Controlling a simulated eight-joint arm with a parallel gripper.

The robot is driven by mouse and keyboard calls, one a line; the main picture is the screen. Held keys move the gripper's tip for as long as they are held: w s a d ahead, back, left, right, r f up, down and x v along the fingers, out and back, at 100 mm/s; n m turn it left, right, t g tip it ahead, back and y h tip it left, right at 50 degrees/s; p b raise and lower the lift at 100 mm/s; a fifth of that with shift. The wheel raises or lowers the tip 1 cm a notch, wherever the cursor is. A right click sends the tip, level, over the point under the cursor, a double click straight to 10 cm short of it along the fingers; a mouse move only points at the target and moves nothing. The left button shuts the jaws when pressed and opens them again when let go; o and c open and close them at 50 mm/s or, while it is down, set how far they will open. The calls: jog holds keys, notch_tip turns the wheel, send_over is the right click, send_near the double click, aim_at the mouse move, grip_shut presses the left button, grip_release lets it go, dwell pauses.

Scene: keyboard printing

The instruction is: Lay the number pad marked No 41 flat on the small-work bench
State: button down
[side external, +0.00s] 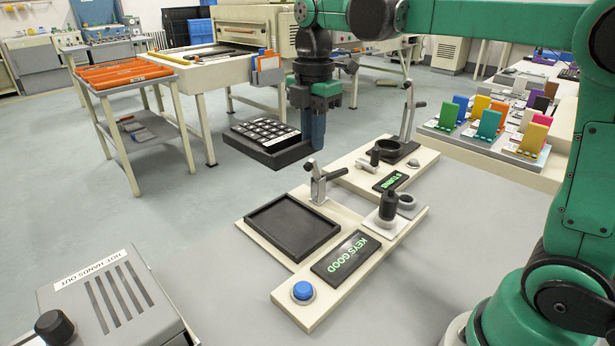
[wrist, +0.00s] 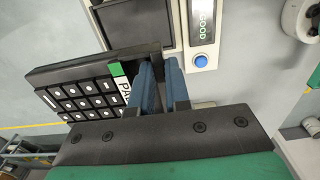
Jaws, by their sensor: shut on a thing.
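A black number pad (side external: 262,140) with several dark keys hangs in the air left of my gripper in the side view. My gripper (side external: 313,128) points down and is shut on the pad's right edge. In the wrist view the pad (wrist: 85,98) lies left of the blue fingers of my gripper (wrist: 163,75), with a green patch and a white label beside them. The label is partly hidden by a finger and I cannot read No 41. No bench in view carries a readable small-work sign, so I cannot tell which one it is.
A grey HOT HANDS OUT box (side external: 110,300) is front left. Coloured upright holders (side external: 489,122) crowd the right bench.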

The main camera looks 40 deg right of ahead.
jog(key=w+a+f, duration=0.1)
jog(key=a+f, duration=0.4)
jog(key=a, duration=0.1)
send_over(258, 288)
notch_tip(258, 288, down, 6)
jog(key=f, duration=0.1)
jog(key=shift+f, duration=3.25)
jog(key=shift+f, duration=0.4)
jog(key=c, duration=0.8)
grip_release()
notch_tip(258, 288, up, 7)
